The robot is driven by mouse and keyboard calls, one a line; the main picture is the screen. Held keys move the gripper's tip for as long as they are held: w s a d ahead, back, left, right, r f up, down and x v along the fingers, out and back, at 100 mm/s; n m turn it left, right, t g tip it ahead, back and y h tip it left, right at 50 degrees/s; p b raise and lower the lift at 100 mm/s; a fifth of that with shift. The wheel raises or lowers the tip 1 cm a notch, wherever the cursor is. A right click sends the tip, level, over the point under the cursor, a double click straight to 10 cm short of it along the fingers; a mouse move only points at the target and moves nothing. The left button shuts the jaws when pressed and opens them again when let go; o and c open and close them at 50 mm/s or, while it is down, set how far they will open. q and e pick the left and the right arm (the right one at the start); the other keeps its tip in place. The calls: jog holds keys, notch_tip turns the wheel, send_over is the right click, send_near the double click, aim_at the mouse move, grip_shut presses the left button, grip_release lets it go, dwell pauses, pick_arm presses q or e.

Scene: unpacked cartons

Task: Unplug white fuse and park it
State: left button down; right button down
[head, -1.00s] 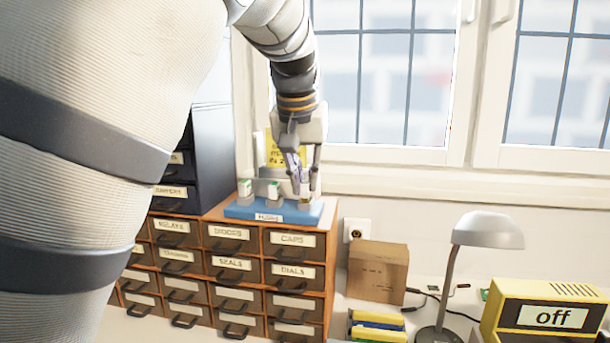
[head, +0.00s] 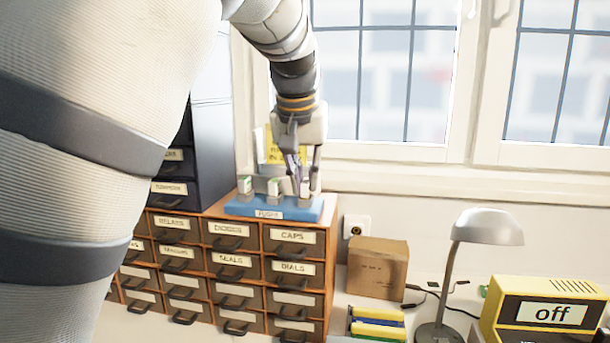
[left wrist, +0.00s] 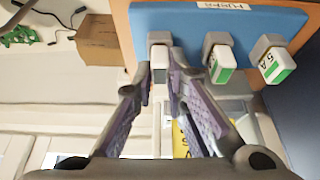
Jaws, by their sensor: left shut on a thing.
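The blue fuse board (head: 232,208) lies on top of the drawer cabinet and carries three grey sockets in a row. My left gripper (head: 304,181) points down at the right-hand socket. In the left wrist view my left gripper (left wrist: 164,72) is shut on the white fuse (left wrist: 158,64), which lines up with the grey socket (left wrist: 159,40); I cannot tell whether it is still fully seated. Two green-and-white fuses sit in the other sockets, the middle fuse (left wrist: 222,68) and the end fuse (left wrist: 276,67). My right gripper is not in view.
A yellow note (head: 287,150) stands behind the board, close to the gripper.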

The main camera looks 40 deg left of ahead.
pick_arm(q)
jog(key=c, duration=1.5)
grip_release()
jog(key=shift+c, duration=0.2)
jog(key=v, duration=1.2)
